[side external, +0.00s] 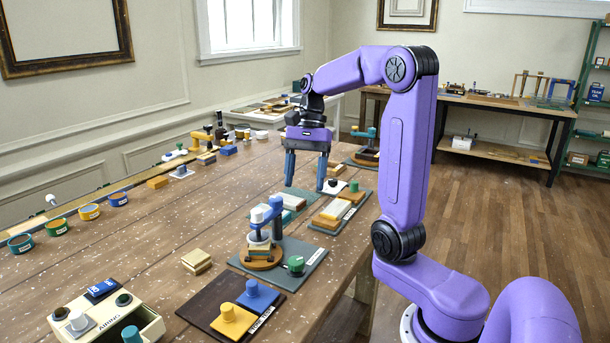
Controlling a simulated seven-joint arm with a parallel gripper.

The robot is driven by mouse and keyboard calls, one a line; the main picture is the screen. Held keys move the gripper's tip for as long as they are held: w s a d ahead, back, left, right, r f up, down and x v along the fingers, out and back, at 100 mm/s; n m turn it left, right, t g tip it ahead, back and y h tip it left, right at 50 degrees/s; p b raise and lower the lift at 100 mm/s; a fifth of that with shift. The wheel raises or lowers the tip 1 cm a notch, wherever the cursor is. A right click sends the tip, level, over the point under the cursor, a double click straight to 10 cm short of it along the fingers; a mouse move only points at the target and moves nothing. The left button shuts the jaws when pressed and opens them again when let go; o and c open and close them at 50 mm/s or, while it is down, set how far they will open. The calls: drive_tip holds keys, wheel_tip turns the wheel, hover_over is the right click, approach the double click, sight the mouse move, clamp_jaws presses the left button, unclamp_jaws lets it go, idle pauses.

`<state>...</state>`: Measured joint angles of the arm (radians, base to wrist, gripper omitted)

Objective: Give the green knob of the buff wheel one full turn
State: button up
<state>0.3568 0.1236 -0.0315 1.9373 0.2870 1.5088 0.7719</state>
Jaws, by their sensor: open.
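A green knob (296,264) stands at the right side of a slate-grey board (316,249) near the table's right edge. On the same board, left of the knob, is a blue upright fixture with a white top (257,214) over a round tan base (261,262). I cannot read the board's label or tell for sure which part is the buff wheel. My gripper (305,185) points down, open and apparently empty, behind and above this board. It is clear of the green knob, with its blue fingers spread left and right.
Tan blocks (197,260) sit to the left. A cream box (108,318) stands front left. The left-middle tabletop is largely clear.

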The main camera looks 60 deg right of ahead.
drive_tip(key=shift+r, duration=0.15)
drive_tip(key=n+g+h, duration=0.3)
drive_tip(key=n+h, duration=0.2)
drive_tip(key=n, duration=1.3)
approach(295, 260)
drive_tip(key=x, duration=0.8)
drive_tip(key=c, duration=1)
drive_tip(key=shift+c, duration=0.2)
drive_tip(key=shift+m, duration=0.3)
